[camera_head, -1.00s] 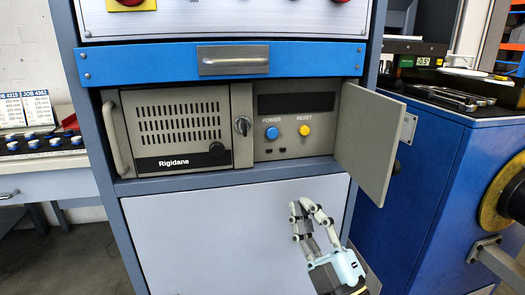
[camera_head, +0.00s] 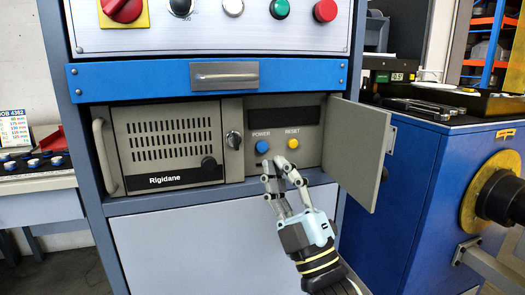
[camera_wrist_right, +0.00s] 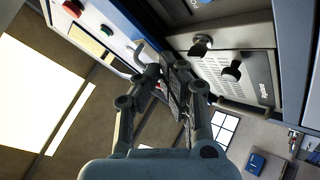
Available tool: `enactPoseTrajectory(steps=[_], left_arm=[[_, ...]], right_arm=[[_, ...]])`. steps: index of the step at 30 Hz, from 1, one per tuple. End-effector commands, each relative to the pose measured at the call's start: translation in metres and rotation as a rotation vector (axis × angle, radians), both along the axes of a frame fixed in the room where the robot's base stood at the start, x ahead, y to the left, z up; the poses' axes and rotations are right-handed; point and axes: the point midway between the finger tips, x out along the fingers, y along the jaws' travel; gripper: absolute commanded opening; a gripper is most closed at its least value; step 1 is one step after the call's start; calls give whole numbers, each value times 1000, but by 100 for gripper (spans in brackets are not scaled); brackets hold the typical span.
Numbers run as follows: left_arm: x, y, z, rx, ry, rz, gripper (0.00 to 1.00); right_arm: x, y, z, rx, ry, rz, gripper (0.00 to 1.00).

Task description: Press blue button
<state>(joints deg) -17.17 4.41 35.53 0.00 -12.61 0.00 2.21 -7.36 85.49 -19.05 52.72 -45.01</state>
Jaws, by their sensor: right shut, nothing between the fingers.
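The blue button (camera_head: 262,146) sits under the POWER label on the grey panel behind the open door, left of the yellow RESET button (camera_head: 292,143). My right gripper (camera_head: 272,163) is shut and empty. Its fingertips are just below the blue button in the head view; whether they touch the panel I cannot tell. My left gripper is not in view.
The grey door (camera_head: 355,152) stands open right of the buttons. The Rigidane unit (camera_head: 168,145) with its knob (camera_head: 233,140) is to the left. A blue drawer front (camera_head: 130,80) juts above. A blue machine (camera_head: 440,190) stands at right.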

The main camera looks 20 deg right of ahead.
Motion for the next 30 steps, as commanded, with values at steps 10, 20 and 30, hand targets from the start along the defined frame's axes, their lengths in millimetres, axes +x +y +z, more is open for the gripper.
enactPoseTrajectory(steps=[10,20,30], left_arm=[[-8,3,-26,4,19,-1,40],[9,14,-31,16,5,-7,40],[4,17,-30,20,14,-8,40]], right_arm=[[49,2,-4,-1,1,0,0],[71,2,-2,-1,2,0,0],[72,2,0,0,1,0,0]])
